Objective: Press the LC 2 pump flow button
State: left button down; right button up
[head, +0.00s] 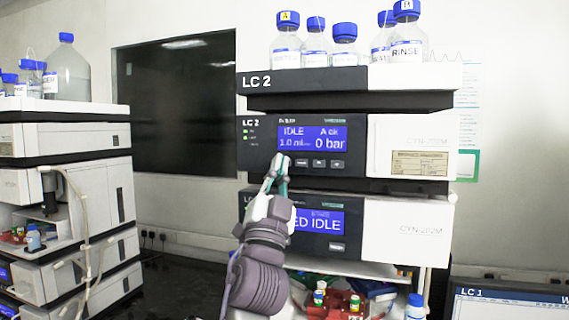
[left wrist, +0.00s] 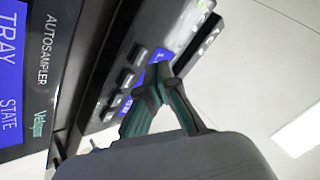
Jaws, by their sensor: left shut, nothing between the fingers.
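The LC 2 pump module (head: 257,155) is in the middle of the head view. Its blue display (head: 312,138) reads IDLE and 0 bar. A row of small dark buttons (head: 319,163) runs below the display; their labels are too small to read. My left gripper (head: 281,158) is shut and empty, its tips in front of the left end of this row, hiding what lies there. In the left wrist view the shut fingertips (left wrist: 158,72) are close to the pump panel, beside the buttons (left wrist: 125,79). I cannot tell whether they touch. My right gripper is out of view.
The autosampler module (head: 318,222), showing IDLE, is below the pump, partly behind my left arm. Several blue-capped bottles (head: 345,50) stand on the LC 2 top tray (head: 305,80). Another instrument stack (head: 60,140) is at the left. A monitor (head: 510,300) is at the lower right.

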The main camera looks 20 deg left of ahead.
pick_arm(q)
jog(key=shift+w, duration=0.15)
jog(key=shift+w, duration=0.3)
jog(key=shift+w+b, duration=0.4)
jog(key=shift+b, duration=0.05)
dwell(0.8)
jog(key=shift+s, duration=0.85)
jog(key=shift+p, duration=0.3)
jog(key=s+p, duration=0.1)
jog(key=s, duration=0.4)
jog(key=shift+a, duration=0.1)
